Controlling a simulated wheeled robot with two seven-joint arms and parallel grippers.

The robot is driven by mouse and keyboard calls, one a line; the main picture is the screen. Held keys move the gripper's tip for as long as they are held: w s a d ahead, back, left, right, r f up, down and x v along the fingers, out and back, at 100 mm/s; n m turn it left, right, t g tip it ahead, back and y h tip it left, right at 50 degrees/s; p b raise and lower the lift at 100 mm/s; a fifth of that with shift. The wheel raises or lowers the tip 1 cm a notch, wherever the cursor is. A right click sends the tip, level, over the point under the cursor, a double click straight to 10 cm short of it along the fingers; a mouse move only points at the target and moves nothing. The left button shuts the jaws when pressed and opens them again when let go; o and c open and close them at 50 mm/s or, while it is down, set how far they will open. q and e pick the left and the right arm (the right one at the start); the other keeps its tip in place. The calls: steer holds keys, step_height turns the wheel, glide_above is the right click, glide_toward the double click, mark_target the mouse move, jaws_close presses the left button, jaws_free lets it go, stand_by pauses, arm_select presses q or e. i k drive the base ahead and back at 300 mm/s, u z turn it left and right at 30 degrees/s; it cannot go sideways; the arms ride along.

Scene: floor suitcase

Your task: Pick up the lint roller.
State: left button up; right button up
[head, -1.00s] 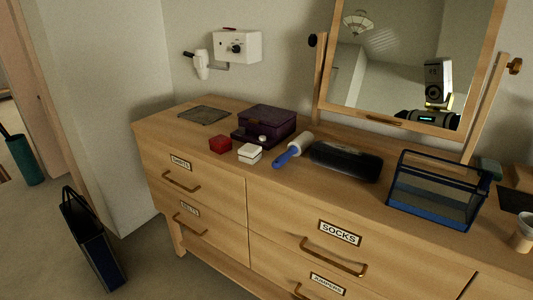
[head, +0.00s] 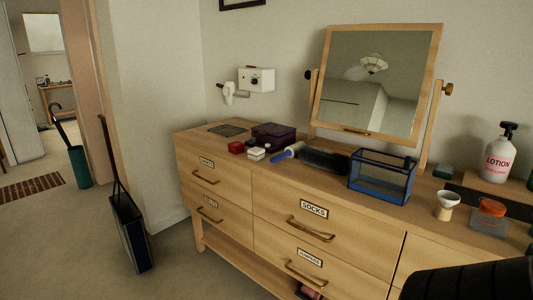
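The lint roller (head: 288,151) lies on top of the wooden dresser (head: 268,188), toward the back left of the top. It has a blue handle pointing to the front left and a pale roller end. Neither of my grippers shows in the head view, and nothing touches the roller.
A blue mesh basket (head: 380,181), a lotion bottle (head: 497,156) and a small cup (head: 446,207) stand further right. A purple box (head: 274,136) and a mirror (head: 377,88) stand behind. A dark upright bag (head: 130,232) stands on the floor at left. A dark ribbed shape fills the bottom right corner.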

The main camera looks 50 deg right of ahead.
mark_target(291, 151)
steer(key=z, duration=0.3)
steer(key=i, duration=1.7)
steer(key=z, duration=0.7)
